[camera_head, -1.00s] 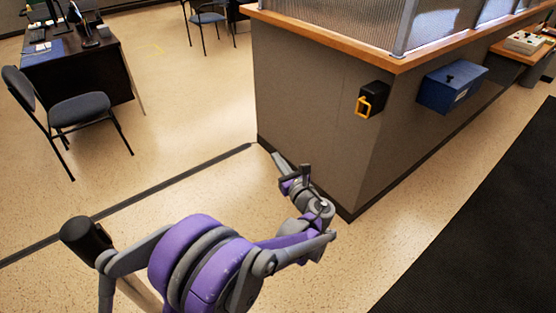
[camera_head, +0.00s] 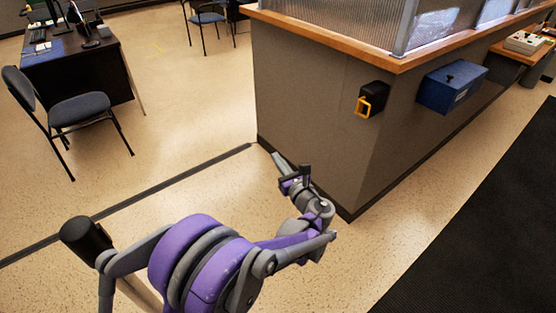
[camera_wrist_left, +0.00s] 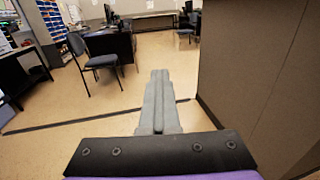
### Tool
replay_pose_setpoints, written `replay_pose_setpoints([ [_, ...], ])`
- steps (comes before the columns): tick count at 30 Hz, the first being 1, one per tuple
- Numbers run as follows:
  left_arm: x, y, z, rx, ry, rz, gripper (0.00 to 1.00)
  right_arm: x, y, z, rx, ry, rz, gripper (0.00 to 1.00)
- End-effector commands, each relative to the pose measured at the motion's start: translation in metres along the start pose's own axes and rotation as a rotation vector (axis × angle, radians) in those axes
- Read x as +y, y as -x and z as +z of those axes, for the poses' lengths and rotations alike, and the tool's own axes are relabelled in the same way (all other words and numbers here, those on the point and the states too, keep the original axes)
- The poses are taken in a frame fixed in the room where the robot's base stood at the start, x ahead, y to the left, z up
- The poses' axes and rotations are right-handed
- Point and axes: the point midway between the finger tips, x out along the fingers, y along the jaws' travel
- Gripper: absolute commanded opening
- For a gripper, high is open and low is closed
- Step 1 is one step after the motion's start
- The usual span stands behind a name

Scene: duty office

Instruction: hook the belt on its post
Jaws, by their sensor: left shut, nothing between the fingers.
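A black belt housing (camera_head: 372,98) with a yellow belt end (camera_head: 364,107) is fixed to the side of the grey counter. The yellow end sits at the housing, and no belt is seen drawn out. A post with a black top (camera_head: 84,236) and a tan shaft stands at the lower left, partly hidden by my arm. My left gripper (camera_head: 277,158) is shut and empty, low beside the counter's near corner, apart from the belt end and the post. Its closed fingers (camera_wrist_left: 159,100) point at open floor in the left wrist view. My right gripper is not in view.
The grey counter (camera_head: 310,110) with a wooden top fills the right middle. A blue box (camera_head: 452,87) is on its side. A dark mat (camera_head: 480,220) lies at the right. A chair (camera_head: 78,108) and dark desk (camera_head: 85,70) stand at the left; floor between is clear.

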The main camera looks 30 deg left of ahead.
Motion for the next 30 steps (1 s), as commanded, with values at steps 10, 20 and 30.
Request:
replay_pose_setpoints([
  [10, 0.0, 0.0, 0.0, 0.0, 0.0, 0.0, 0.39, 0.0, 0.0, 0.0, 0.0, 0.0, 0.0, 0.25],
  [20, 0.0, 0.001, 0.0, 0.0, 0.0, 0.0, 0.42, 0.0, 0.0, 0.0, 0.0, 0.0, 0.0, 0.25],
  [30, -0.002, 0.054, 0.0, 0.001, 0.0, -0.005, 0.42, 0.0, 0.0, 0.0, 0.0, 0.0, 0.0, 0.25],
])
